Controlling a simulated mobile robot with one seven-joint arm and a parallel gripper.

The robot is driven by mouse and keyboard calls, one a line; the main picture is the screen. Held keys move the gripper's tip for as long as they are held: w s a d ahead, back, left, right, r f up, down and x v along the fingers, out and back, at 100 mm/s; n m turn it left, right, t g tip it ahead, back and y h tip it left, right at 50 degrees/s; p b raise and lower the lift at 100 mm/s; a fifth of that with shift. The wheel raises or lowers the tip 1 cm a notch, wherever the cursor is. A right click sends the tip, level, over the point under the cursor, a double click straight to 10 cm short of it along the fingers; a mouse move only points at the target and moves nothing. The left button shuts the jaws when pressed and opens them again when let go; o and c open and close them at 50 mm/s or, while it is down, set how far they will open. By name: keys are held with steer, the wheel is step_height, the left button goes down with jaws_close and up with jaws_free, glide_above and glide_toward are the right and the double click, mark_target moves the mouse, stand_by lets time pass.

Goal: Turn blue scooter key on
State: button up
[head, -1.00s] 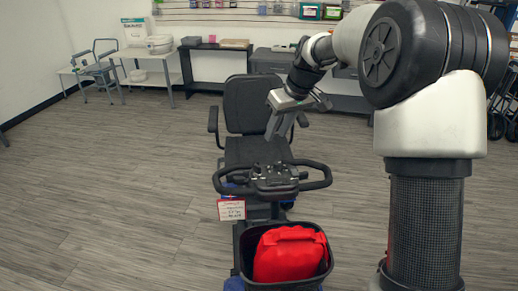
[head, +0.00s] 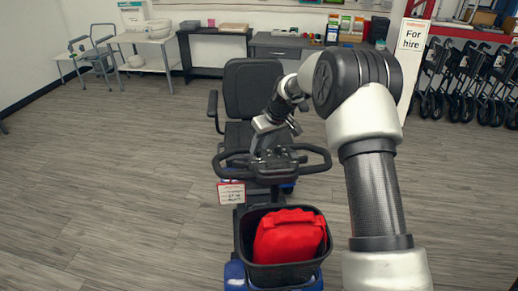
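The blue scooter (head: 236,274) stands in front of me, with a black seat (head: 252,88), black looped handlebars (head: 228,164) and blue body panels low down. My gripper (head: 257,150) points down at the control console (head: 268,170) in the middle of the handlebars. Its fingers are small in the head view, and I cannot tell whether they are open or shut, or whether they touch the console. The key is not visible; it is too small or hidden by my gripper.
A black front basket (head: 282,274) holds a red bag (head: 290,235). A tag (head: 231,193) hangs from the left handlebar. Behind are tables, a walking frame (head: 95,62) and a "For hire" sign (head: 411,38) beside several folded walkers (head: 470,85). The floor on the left is clear.

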steer(key=shift+x, duration=1.05)
jaws_close()
